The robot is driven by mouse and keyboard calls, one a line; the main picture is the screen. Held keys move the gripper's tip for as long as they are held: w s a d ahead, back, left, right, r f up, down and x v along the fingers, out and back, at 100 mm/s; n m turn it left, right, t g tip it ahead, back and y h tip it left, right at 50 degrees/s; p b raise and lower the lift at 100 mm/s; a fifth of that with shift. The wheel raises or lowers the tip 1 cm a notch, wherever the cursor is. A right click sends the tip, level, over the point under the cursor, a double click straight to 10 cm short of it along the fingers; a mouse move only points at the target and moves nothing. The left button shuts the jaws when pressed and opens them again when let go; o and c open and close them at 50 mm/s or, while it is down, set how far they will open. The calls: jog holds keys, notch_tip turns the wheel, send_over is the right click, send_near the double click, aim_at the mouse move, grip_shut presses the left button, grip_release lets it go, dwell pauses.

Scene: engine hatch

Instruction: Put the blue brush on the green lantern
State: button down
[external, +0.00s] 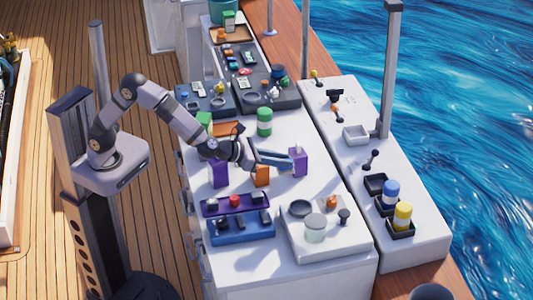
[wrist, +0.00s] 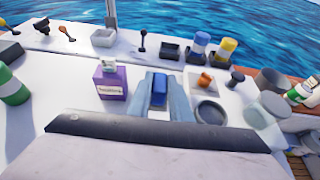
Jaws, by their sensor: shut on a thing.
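My gripper (external: 278,160) is low over the middle of the white hatch top, its fingers pointing right. In the wrist view my gripper (wrist: 162,84) is shut on a small dark-blue thing, which I take to be the blue brush (wrist: 159,90). In the external view the brush is hard to make out among the fingers. The green lantern, a green and white banded cylinder (external: 264,121), stands upright behind my gripper. It also shows at the left edge of the wrist view (wrist: 12,88), apart from my fingers.
A purple box (external: 298,161) stands close beside my fingertips. An orange block (external: 261,176) and another purple block (external: 219,174) stand near my wrist. A raised panel (external: 325,240) with round pots is at front right. Blue (external: 390,193) and yellow (external: 402,215) jars stand in trays.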

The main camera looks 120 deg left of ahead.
jog(key=s+a+r+n+g+y+p, duration=0.2)
jog(key=s+a+r+p, duration=0.15)
jog(key=s+a, duration=0.45)
jog(key=s+a+r+n+g+y+p, duration=0.1)
jog(key=s+a+r+n+g+p, duration=0.2)
jog(key=a, duration=0.8)
notch_tip(320, 180, up, 4)
jog(key=n+g+y+p, duration=0.1)
jog(key=n+g+p, duration=0.1)
jog(key=n+g, duration=0.2)
send_over(262, 114)
jog(key=shift+w+f+p, duration=0.1)
jog(key=shift+f+p, duration=1)
jog(key=shift+f, duration=3.95)
jog(key=shift+f+b, duration=0.25)
jog(key=shift+b, duration=0.05)
jog(key=c, duration=1.6)
grip_release()
jog(key=shift+r, duration=0.1)
